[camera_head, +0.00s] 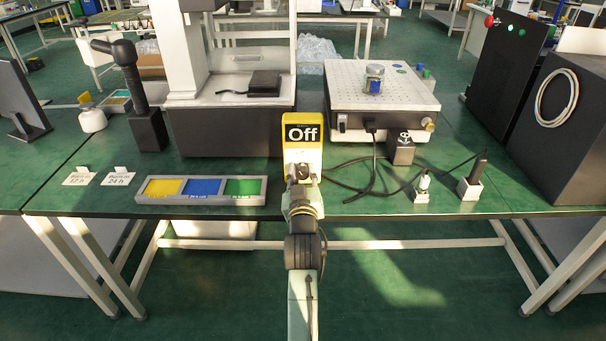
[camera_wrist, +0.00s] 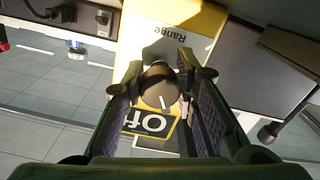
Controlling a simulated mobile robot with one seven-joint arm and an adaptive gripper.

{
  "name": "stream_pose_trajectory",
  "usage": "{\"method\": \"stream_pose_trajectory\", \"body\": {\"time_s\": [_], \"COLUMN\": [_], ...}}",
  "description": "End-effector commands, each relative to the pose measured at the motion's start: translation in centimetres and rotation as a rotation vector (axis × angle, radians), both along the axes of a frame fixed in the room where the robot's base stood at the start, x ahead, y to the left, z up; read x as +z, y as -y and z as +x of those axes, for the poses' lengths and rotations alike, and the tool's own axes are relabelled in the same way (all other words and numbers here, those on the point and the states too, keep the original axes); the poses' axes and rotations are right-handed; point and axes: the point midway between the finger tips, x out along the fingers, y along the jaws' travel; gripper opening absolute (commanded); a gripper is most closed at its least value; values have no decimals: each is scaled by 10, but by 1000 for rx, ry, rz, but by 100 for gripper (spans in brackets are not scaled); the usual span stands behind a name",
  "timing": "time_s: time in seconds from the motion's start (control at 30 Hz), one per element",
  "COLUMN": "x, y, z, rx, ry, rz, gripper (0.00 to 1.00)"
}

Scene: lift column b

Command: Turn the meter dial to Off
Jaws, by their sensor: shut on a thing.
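The yellow meter (camera_head: 289,150) stands upright near the front edge of the green bench, and its display reads "Off" in the head view. In the wrist view the meter (camera_wrist: 208,22) appears upside down, with a "Range" label and part of the "Off" display showing. Its dark round dial (camera_wrist: 158,84) has a white pointer mark. My gripper (camera_wrist: 161,76) has one finger on each side of the dial and is shut on it. In the head view my gripper (camera_head: 301,174) is in front of the meter's lower face and hides most of the dial.
A tray with yellow, blue and green sections (camera_head: 200,199) lies left of the meter. A perforated platform (camera_head: 345,92) with a small jar (camera_head: 374,79) stands behind right. Black cables (camera_head: 350,186) and small plugs lie on the bench to the right. A microscope-like stand (camera_head: 230,130) is behind left.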

Motion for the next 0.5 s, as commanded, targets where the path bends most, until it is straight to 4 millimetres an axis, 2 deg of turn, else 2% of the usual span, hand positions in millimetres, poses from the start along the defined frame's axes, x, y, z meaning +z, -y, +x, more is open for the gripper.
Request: {"method": "stream_pose_trajectory", "body": {"time_s": [0.33,0.37,0.5], "x": [0,0,0], "y": [0,0,0], "z": [0,0,0], "rx": [0,0,0], "ry": [-1,-1,0], "rz": [-3,-3,-3], "gripper": [0,28,38]}}
